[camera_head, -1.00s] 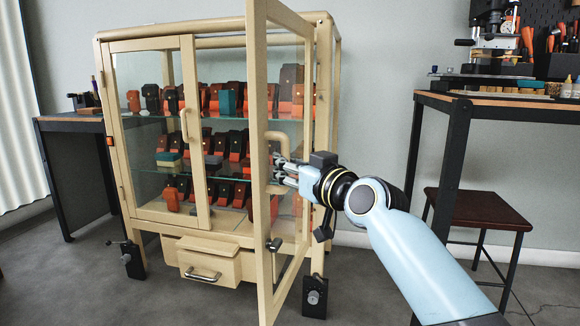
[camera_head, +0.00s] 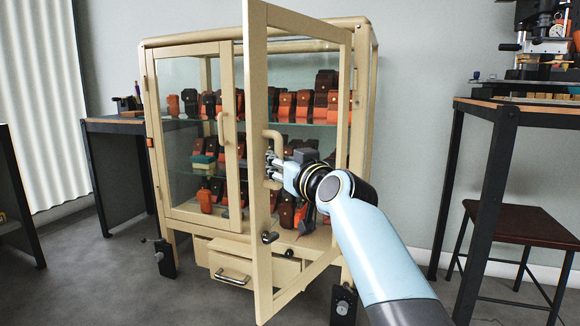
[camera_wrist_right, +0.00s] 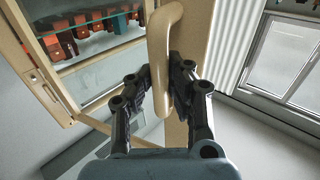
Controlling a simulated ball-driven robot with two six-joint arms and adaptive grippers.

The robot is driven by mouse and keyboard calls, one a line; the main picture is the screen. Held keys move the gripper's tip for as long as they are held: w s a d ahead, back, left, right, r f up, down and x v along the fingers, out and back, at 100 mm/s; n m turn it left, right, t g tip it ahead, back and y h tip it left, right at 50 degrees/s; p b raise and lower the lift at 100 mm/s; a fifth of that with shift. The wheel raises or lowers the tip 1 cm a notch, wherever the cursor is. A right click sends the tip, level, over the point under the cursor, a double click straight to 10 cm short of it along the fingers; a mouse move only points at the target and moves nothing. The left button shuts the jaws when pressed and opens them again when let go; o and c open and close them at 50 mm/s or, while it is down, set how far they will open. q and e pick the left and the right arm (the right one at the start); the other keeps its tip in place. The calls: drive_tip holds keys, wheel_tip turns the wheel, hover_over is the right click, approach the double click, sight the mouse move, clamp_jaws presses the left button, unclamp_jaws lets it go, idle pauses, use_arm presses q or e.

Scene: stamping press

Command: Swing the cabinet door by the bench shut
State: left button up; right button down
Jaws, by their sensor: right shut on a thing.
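The cabinet (camera_head: 190,234) is cream with glass panels. Its right door (camera_head: 258,225) stands swung out toward me, and the left door (camera_head: 238,140) looks closed. My right gripper (camera_head: 273,168) is at the open door's handle (camera_head: 272,134), a cream bar on the door's front edge side. In the right wrist view the fingers (camera_wrist_right: 160,85) lie on both sides of the handle (camera_wrist_right: 158,60), shut on it. My left gripper is not in view.
Shelves inside hold several orange, brown and teal cases. A drawer (camera_head: 232,266) sits below. The workbench (camera_head: 490,105) with a press and a dark stool (camera_head: 520,222) stand at the right. A dark table (camera_head: 112,124) stands at the left. Grey floor lies in front.

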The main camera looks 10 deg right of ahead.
drive_tip(key=shift+a+f, duration=0.15)
drive_tip(key=shift+f, duration=0.1)
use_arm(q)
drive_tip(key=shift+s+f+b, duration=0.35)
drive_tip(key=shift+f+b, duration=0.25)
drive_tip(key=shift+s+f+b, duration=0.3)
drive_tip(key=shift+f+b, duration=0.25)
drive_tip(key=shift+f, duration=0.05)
use_arm(e)
drive_tip(key=w+a, duration=0.5)
drive_tip(key=w, duration=0.2)
drive_tip(key=shift+w+a, duration=0.35)
use_arm(q)
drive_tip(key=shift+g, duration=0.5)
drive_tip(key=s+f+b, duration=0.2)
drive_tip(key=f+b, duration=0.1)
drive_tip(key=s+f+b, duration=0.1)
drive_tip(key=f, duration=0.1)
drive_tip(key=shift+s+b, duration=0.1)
drive_tip(key=shift+b, duration=0.3)
use_arm(e)
drive_tip(key=a+x, duration=0.1)
drive_tip(key=x, duration=0.8)
drive_tip(key=shift+a, duration=0.2)
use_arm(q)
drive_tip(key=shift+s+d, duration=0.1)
use_arm(e)
drive_tip(key=shift+w, duration=0.15)
